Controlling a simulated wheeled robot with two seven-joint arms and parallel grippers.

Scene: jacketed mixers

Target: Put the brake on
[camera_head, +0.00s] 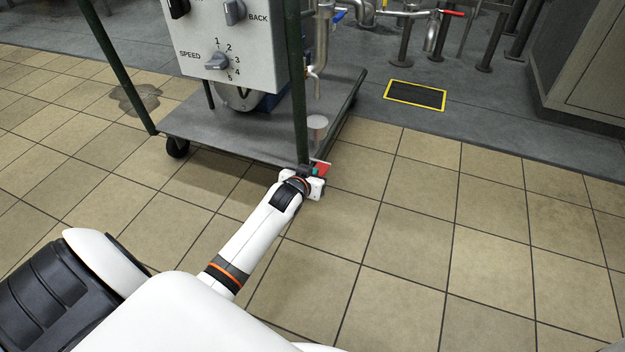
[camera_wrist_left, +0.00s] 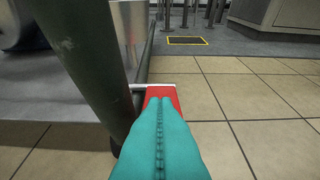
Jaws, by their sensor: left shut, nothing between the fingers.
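A red brake pedal (camera_head: 321,168) sits at the near right corner of the wheeled cart (camera_head: 225,135), low by the foot of a green post. My left gripper (camera_head: 312,172) is at that corner, right at the pedal. In the left wrist view the teal fingers (camera_wrist_left: 158,105) are together with nothing between them, and their tips overlap the red pedal (camera_wrist_left: 165,92). Whether they touch it I cannot tell. The fingers hide part of the pedal. My right gripper is not in view.
The green post (camera_wrist_left: 82,60) stands close left of my fingers. The cart carries a grey control box (camera_head: 235,45) with knobs. A yellow-edged floor grate (camera_head: 415,95) lies behind. Pipes with red and blue handles are at the back. Tiled floor to the right is clear.

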